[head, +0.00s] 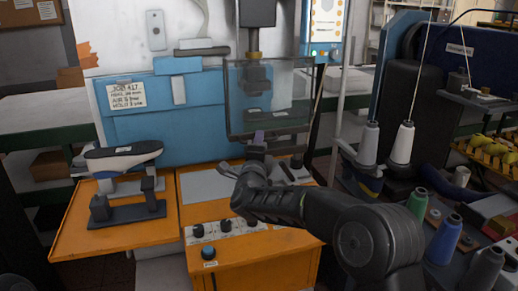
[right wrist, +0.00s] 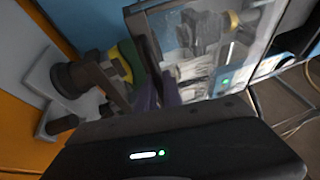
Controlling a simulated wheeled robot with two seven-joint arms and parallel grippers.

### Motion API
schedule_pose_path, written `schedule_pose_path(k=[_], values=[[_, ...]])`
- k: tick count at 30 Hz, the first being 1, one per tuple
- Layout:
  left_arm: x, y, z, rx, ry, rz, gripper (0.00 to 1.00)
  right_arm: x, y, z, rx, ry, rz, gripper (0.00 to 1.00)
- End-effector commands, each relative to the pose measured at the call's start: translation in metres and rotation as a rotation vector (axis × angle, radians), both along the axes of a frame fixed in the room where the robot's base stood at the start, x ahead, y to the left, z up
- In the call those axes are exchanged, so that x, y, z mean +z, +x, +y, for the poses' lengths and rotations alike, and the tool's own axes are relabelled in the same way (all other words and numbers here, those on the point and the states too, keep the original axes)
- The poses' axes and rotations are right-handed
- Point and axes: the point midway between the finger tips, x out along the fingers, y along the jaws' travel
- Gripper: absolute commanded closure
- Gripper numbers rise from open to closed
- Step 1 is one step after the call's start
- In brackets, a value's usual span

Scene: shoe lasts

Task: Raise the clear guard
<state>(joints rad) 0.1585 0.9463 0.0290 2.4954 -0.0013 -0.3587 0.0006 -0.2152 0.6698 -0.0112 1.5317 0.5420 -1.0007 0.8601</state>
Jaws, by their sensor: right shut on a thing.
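The clear guard (head: 240,100) is a see-through panel with a dark frame, hanging in front of the press head of the blue machine. It also shows in the right wrist view (right wrist: 178,38), large and close. A small purple part (head: 259,136) is at the guard's lower edge; purple also shows between the dark fingers in the right wrist view (right wrist: 171,92). My right gripper (head: 257,147) is at this lower edge, shut on the purple part, which looks like the guard's handle. The fingers partly hide it. My left gripper is not in view.
A shoe last (head: 122,157) rests on a stand on the orange table at left. Thread cones (head: 401,143) and spools (head: 445,240) crowd the right side. A control panel (head: 324,25) hangs right of the guard.

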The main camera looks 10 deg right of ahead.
Motion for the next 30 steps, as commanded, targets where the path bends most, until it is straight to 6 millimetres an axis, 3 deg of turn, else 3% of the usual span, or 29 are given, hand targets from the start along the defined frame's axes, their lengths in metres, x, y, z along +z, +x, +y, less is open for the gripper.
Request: schedule_pose_path(k=[1, 9, 15, 21, 30], values=[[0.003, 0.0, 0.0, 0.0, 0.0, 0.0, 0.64, 0.016, 0.0, 0.0, 0.0, 0.003, -0.007, 1.0], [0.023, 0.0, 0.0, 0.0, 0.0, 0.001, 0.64, 0.092, 0.0, 0.0, 0.0, 0.002, -0.009, 1.0], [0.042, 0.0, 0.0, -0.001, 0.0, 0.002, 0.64, 0.139, 0.0, 0.0, 0.0, 0.002, -0.007, 1.0], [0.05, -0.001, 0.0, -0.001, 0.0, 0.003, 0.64, 0.16, 0.0, 0.0, 0.0, 0.001, -0.004, 1.0], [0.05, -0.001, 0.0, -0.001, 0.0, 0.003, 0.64, 0.162, 0.0, 0.0, 0.0, 0.0, -0.003, 1.0]])
